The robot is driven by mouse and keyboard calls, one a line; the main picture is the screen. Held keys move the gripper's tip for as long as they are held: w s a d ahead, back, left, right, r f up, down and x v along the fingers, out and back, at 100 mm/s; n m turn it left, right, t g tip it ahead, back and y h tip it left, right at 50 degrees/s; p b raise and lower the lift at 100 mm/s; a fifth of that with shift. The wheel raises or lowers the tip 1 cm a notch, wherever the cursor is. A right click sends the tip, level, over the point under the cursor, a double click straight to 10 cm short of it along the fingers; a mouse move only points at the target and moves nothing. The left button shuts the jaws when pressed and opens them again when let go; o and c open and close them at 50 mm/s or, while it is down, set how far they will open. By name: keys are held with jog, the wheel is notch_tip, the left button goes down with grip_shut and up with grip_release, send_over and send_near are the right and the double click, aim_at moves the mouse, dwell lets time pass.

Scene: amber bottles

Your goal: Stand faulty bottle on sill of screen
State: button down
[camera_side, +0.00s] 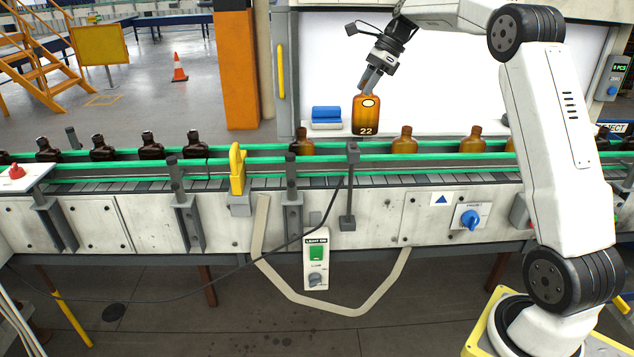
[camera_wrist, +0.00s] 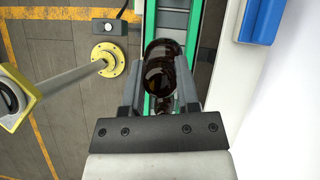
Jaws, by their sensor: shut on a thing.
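My gripper (camera_side: 368,86) is shut on the neck of an amber bottle marked 22 (camera_side: 366,117). The bottle hangs nearly upright in front of the bright white screen (camera_side: 450,80). Its base shows close to the level of the pale sill (camera_side: 425,129); I cannot tell whether it touches. In the wrist view the held bottle (camera_wrist: 161,68) looks dark between the fingers of my gripper (camera_wrist: 160,88). There it shows against the green-railed conveyor, with a white surface to its right.
A yellow post (camera_side: 237,170) stands at the conveyor's near side.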

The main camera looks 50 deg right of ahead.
aim_at(378, 101)
jog(key=shift+w+d, duration=0.15)
jog(key=shift+w, duration=0.25)
jog(key=shift+f, duration=5.95)
jog(key=shift+c, duration=1.7)
grip_release()
jog(key=shift+v, duration=3.9)
